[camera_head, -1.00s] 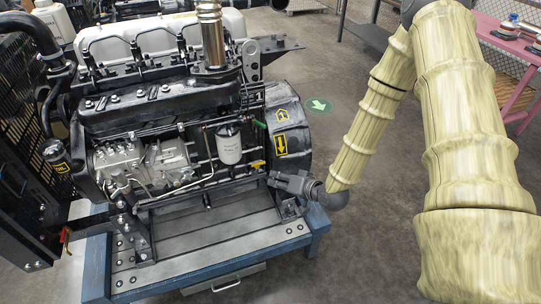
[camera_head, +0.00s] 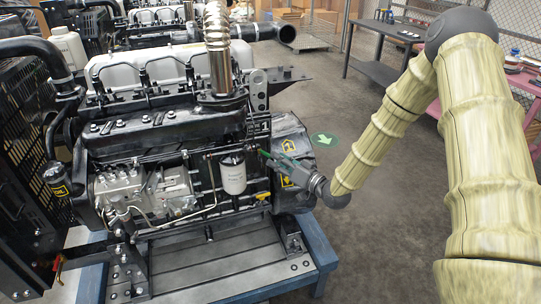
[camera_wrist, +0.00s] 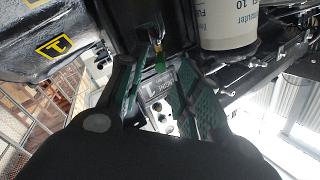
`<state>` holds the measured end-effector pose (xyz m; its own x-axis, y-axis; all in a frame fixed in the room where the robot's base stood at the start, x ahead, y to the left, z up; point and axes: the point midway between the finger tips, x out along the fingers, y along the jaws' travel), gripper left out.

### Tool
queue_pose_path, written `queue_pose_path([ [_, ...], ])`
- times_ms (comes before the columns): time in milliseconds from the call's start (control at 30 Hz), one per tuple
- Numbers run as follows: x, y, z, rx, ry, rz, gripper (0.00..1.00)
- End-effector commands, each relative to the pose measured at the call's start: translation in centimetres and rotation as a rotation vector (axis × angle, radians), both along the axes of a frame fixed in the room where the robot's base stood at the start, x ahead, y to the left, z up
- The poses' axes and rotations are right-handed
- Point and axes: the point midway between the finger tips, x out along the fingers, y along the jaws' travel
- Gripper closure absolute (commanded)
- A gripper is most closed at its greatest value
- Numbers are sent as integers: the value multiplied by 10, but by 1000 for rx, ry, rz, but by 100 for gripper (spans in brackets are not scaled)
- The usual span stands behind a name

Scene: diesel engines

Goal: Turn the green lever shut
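In the wrist view, the green lever (camera_wrist: 160,62) shows as a small green piece with a yellow part just behind it. It lies between the tips of the two teal-padded fingers of my gripper (camera_wrist: 163,68). The fingers are apart, with a gap between them, and I cannot tell whether either touches the lever. In the head view, my gripper (camera_head: 270,158) reaches in from the right to the engine's side, just right of the white filter. There the fingers largely cover the lever, and its angle is hard to tell.
The white filter (camera_head: 232,174) stands close left of my gripper, and shows in the wrist view (camera_wrist: 228,22). A yellow handle (camera_head: 262,196) sits below. The black housing (camera_head: 291,150) with yellow arrow labels is close behind. The floor right of the blue stand (camera_head: 318,250) is clear.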

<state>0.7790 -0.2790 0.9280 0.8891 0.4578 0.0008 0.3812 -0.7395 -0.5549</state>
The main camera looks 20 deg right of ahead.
Motion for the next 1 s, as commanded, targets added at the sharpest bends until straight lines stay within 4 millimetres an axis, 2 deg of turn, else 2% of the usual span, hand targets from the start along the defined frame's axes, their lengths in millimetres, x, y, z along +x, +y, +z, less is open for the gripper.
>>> queue_pose_path([
  [100,15,8,1,1,0,0,66],
  [300,32,16,0,1,1,-1,66],
  [700,37,19,0,0,1,-2,66],
  [767,37,19,0,1,1,-1,75],
  [900,37,19,0,1,1,-1,100],
  [1000,37,19,0,0,1,-2,100],
])
